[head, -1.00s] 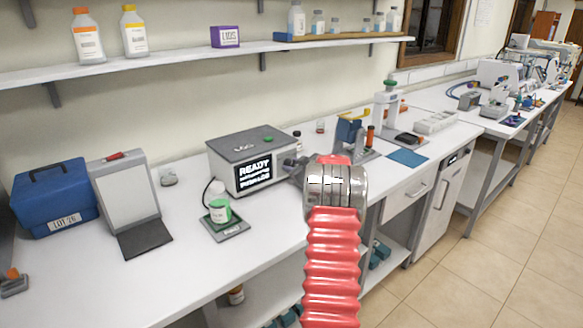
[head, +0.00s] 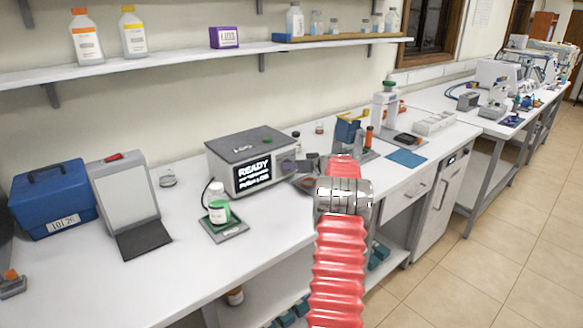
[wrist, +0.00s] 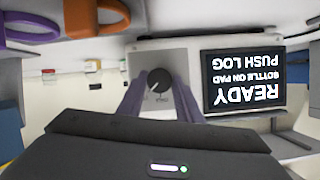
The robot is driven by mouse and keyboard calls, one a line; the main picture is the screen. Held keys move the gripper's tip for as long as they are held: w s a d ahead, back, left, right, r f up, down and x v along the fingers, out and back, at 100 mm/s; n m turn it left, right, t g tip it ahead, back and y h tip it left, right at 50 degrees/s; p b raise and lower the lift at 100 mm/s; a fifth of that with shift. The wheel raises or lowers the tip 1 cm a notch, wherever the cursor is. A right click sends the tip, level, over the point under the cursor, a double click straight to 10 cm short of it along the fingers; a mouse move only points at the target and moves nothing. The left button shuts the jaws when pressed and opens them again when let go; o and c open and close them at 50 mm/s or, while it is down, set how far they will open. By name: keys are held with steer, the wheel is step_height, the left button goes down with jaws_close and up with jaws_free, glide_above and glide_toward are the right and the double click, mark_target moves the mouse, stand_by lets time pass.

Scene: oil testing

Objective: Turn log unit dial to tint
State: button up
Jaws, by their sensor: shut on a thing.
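The log unit (head: 240,155) is a grey box on the bench, with a lit screen (head: 254,176) on its front. In the wrist view, which is upside down, the screen (wrist: 251,82) reads READY, BOTTLE ON PAD, PUSH LOG. The round dark dial (wrist: 160,79) with a pale pointer mark sits on the front panel beside the screen. My gripper (wrist: 158,92) has its purple fingers on either side of the dial, shut on it.
A bottle with a green label (head: 219,204) stands on a dark pad (head: 224,229) in front of the unit. A tilted white panel (head: 128,194) and a blue case (head: 54,198) are to the left. The bench front between pad and arm is clear.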

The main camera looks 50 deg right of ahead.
steer(key=shift+f+m, duration=0.3)
stand_by(0.4)
steer(key=o, duration=1)
steer(key=shift+r, duration=0.15)
steer(key=v, duration=1.3)
steer(key=shift+s+d+r, duration=0.1)
steer(key=shift+s, duration=0.3)
